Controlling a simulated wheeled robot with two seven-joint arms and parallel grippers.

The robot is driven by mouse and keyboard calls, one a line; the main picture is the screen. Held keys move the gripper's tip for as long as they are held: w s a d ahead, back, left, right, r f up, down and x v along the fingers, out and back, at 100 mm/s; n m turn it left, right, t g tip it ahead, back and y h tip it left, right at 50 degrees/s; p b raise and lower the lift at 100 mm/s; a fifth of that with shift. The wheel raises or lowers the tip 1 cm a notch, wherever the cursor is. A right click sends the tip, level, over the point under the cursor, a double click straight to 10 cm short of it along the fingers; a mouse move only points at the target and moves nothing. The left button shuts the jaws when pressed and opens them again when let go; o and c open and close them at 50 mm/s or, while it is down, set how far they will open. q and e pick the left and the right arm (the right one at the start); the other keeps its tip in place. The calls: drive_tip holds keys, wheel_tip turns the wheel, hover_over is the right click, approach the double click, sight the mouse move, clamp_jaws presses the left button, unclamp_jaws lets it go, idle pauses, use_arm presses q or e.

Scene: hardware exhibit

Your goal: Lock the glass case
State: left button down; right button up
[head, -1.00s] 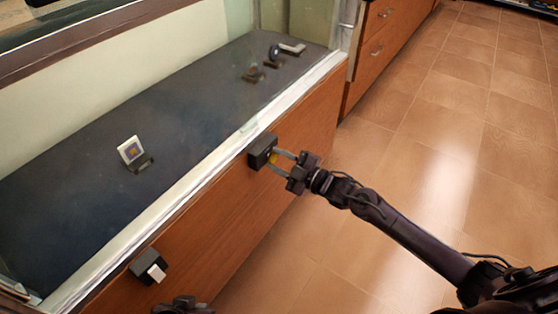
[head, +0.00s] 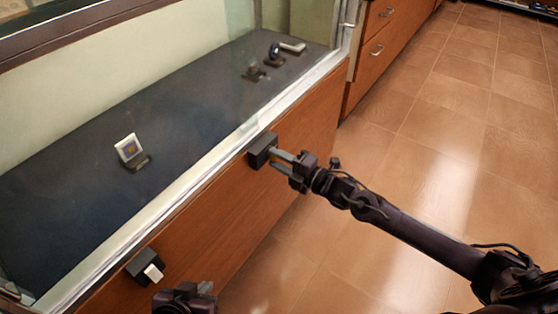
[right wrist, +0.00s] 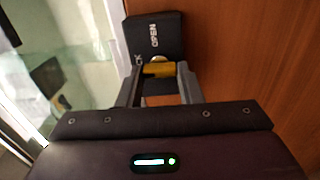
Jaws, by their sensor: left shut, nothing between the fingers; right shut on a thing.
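The glass case (head: 205,178) has a wooden front with two black boxes on it. The farther black lock box (head: 260,150) also shows in the right wrist view (right wrist: 156,35), with "OPEN" lettering and another partly hidden word. My right gripper (head: 274,158) is at this box, shut on a yellow key-like piece (right wrist: 158,70) in its face. In the right wrist view, the fingers (right wrist: 158,78) are on either side of that piece. The nearer black box (head: 143,266) has a white block on its front. My left gripper (head: 184,292) is low in the head view, beside the nearer box, shut and empty.
Inside the case, a small framed item (head: 130,150) and several other exhibits stand on a dark base (head: 75,200). Wooden drawers (head: 378,40) stand beyond the case. The tiled floor (head: 440,150) at right is clear.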

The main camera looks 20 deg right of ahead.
use_arm(q)
drive_tip(key=shift+w+r, duration=0.25)
drive_tip(key=shift+w, duration=0.05)
use_arm(e)
drive_tip(key=shift+f, duration=0.1)
drive_tip(key=o, duration=1)
